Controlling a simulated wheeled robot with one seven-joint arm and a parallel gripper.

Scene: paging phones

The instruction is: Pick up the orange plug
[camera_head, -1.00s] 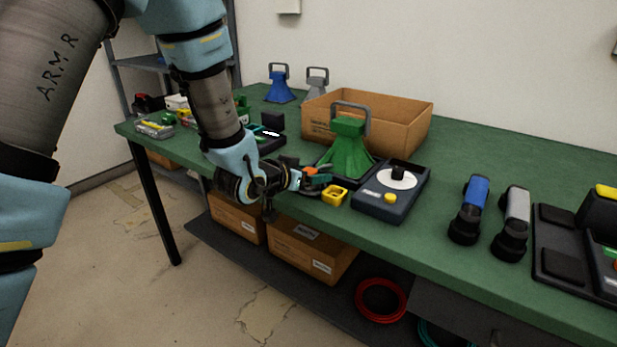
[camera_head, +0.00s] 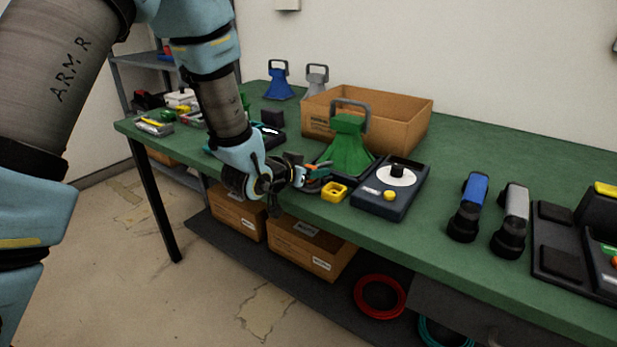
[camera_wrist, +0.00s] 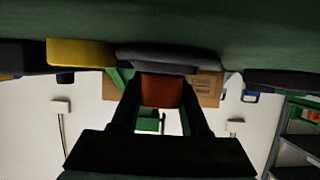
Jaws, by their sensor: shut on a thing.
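The orange plug (camera_wrist: 161,90) shows in the wrist view between my two fingers, which are shut on it. In the head view only a small orange bit of the plug (camera_head: 311,167) shows at my gripper (camera_head: 312,178), beside the front edge of the green table. My gripper is low over the table edge, just left of a yellow square piece (camera_head: 335,191) and in front of the green horn-shaped device (camera_head: 346,148). It also shows in the wrist view (camera_wrist: 160,100). I cannot tell whether the plug touches the table.
A dark box with a white dial (camera_head: 392,190) stands right of the yellow piece. An open cardboard box (camera_head: 410,115) stands behind. A blue flashlight (camera_head: 470,205) and a grey one (camera_head: 513,220) lie farther right. The green table (camera_head: 440,225) is clear between the dial box and flashlights.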

